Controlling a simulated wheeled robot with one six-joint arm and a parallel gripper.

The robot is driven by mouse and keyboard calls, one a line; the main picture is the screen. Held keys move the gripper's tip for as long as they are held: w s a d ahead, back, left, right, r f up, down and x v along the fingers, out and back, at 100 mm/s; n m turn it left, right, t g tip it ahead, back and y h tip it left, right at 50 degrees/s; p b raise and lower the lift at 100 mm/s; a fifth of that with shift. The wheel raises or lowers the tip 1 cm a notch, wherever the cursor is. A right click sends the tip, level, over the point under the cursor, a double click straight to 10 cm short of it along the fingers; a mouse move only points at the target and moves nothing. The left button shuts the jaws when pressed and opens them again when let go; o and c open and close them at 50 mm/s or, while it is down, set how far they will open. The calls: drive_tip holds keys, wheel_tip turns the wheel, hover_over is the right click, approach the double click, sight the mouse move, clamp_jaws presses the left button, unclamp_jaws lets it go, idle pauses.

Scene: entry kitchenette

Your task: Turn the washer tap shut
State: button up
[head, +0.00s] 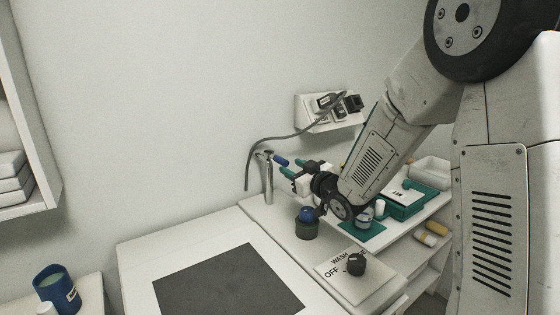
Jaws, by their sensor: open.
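A white plate (335,287) with a black knob (356,264) lies at the front right of the counter. Its lettering reads "WASH", partly hidden, and "OFF". Whether a finger touches the lever is too small to tell. The knob is well below and right of the gripper.
A dark pot with a blue top (307,225) stands below my gripper. A wall shelf (331,122) holds dark fittings, with a grey hose hanging from it. A teal tray (405,204) lies right. A dark panel (229,282) covers the front counter. A blue cup (56,288) stands left.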

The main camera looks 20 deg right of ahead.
sight(280, 159)
drive_tip(key=x, duration=0.7)
drive_tip(key=shift+w, duration=0.2)
clamp_jaws()
